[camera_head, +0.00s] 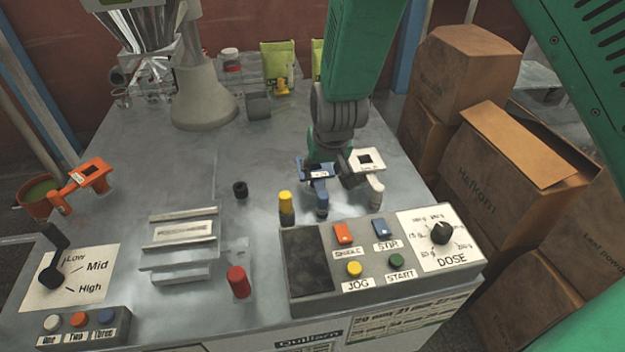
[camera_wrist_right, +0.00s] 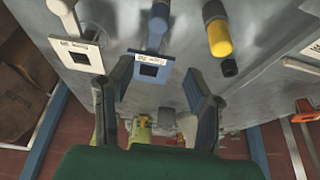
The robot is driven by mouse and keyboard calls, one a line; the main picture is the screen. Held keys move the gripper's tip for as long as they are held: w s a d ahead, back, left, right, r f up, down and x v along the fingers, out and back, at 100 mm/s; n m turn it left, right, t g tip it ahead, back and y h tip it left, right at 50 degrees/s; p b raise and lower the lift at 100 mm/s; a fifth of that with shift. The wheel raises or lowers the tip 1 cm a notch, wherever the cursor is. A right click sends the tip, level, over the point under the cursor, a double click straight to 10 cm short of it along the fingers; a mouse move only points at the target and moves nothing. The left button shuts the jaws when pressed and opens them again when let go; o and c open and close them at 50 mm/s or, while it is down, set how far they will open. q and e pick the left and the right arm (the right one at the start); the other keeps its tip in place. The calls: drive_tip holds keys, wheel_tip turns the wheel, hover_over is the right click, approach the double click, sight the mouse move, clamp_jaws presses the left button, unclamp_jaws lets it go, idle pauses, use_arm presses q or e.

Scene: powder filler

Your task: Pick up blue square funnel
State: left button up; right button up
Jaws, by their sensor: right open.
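The blue square funnel (camera_head: 320,174) stands on the metal tabletop behind the control box, with a dark square opening and a small white label. In the right wrist view the blue funnel (camera_wrist_right: 158,28) has its square top just beyond the fingertips, roughly between them. My right gripper (camera_head: 331,168) is open above and behind the funnel, partly hiding it. Its two dark fingers (camera_wrist_right: 158,75) are spread wide with nothing held. Whether a finger touches the funnel is hard to tell. My left gripper is not in view.
A white square funnel (camera_head: 376,163) stands close to the right of the blue one. A yellow-and-black knobbed post (camera_head: 286,204) stands to its left. The control box (camera_head: 345,288) lies in front. An orange square funnel (camera_head: 85,176) is at the far left. Cardboard boxes (camera_head: 480,150) stand right.

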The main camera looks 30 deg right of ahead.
sight(321, 190)
drive_tip(key=b+x, duration=0.2)
drive_tip(key=x, duration=0.5)
drive_tip(key=shift+a+f, duration=0.1)
drive_tip(key=shift+f, duration=0.1)
drive_tip(key=shift+w+f, duration=0.2)
drive_tip(key=shift+f, duration=0.1)
drive_tip(key=f, duration=0.1)
drive_tip(key=d+f+b, duration=0.1)
drive_tip(key=f, duration=0.1)
drive_tip(key=w+f+b, duration=0.1)
drive_tip(key=f, duration=0.1)
drive_tip(key=shift+w+d, duration=0.1)
drive_tip(key=shift+d, duration=0.25)
drive_tip(key=shift+a, duration=0.1)
drive_tip(key=shift+a+r, duration=0.1)
drive_tip(key=c, duration=0.3)
clamp_jaws()
